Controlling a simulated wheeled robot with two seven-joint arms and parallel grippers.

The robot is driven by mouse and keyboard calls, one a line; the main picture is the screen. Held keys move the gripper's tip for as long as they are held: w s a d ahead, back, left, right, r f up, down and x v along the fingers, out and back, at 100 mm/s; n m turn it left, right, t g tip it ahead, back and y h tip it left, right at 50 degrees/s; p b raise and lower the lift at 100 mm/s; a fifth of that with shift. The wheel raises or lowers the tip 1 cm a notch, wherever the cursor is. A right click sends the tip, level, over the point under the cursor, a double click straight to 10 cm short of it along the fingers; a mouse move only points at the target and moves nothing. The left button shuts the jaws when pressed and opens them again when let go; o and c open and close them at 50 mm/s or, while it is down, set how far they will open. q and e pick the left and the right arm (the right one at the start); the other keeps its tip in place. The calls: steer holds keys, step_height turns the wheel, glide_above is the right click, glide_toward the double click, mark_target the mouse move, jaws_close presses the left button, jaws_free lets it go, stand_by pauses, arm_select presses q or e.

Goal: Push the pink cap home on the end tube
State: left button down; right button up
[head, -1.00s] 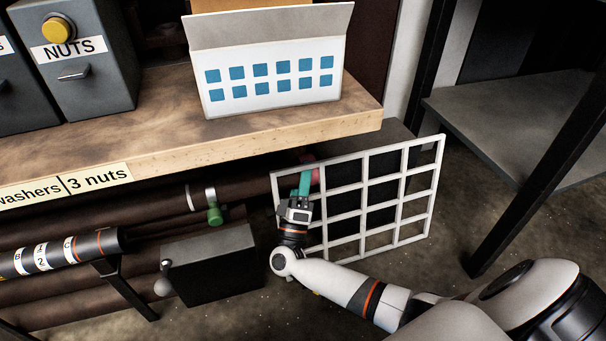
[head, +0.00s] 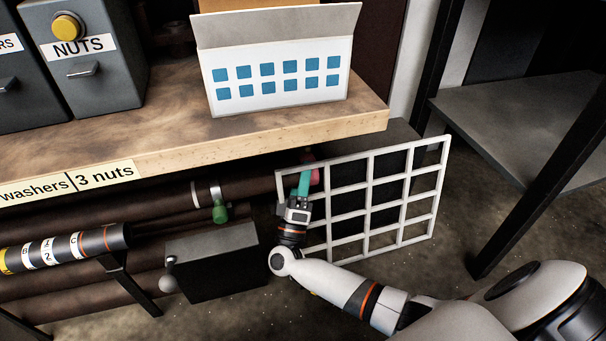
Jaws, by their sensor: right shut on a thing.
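The pink cap (head: 315,177) shows at the right end of the upper dark brown tube (head: 250,187), under the bench and by the white grid. My right gripper (head: 305,180) reaches up from below with teal fingers across the cap and is shut on it. The fingers and the grid's frame hide part of the cap and the tube's end. I cannot tell how far the cap sits on the tube. My left gripper is not in view.
The white grid (head: 370,157) stands close beside my right gripper. The wooden bench edge (head: 250,139) overhangs the tubes. A dark grey box (head: 212,262) and a green-ended fitting (head: 220,213) are to the left. Open floor lies below the grid.

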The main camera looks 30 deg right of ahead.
steer(key=shift+a, duration=0.35)
stand_by(0.5)
steer(key=o, duration=1.1)
steer(key=shift+d, duration=0.1)
